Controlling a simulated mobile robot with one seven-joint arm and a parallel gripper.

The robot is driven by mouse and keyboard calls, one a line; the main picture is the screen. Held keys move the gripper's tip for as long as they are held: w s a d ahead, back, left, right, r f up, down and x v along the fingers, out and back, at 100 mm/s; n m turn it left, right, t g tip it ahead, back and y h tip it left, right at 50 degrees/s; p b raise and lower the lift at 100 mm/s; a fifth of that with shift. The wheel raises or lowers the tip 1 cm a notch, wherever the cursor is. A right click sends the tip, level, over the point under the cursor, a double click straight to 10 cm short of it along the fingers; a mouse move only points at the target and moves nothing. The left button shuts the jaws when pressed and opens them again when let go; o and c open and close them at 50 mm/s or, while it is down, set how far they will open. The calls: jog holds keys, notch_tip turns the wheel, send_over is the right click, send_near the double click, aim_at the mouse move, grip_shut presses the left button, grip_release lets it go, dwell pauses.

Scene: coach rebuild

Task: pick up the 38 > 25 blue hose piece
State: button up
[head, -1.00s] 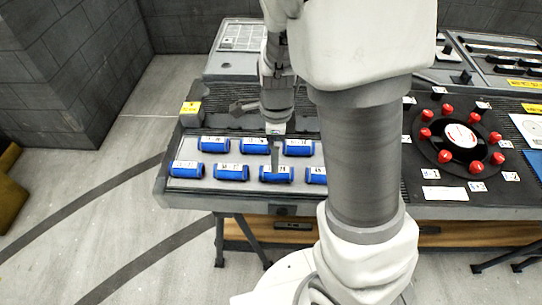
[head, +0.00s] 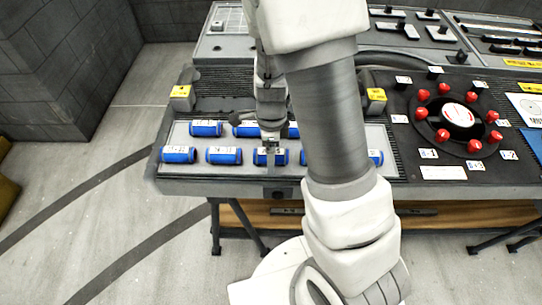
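Several blue hose pieces with white labels lie in two rows on a light grey tray (head: 398,165). The labels are too small to read surely, so I cannot tell which piece is 38 > 25. My gripper (head: 270,147) points down at a front-row hose piece (head: 270,157), its fingertips over the middle of that piece and its label. Whether they touch or straddle it is unclear. To the left lie two front-row pieces (head: 224,155) (head: 179,154). Behind lie back-row pieces (head: 206,128) (head: 247,130). Another piece (head: 375,157) shows right of my arm, which hides part of the tray.
A black round plate with red knobs (head: 457,120) sits on the bench to the right. Yellow-labelled blocks (head: 181,92) (head: 376,95) stand behind the tray. Grey panels with black handles (head: 395,28) lie farther back. The floor (head: 100,200) on the left is clear.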

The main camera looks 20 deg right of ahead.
grip_shut()
jog(key=shift+r, duration=0.1)
dwell(0.3)
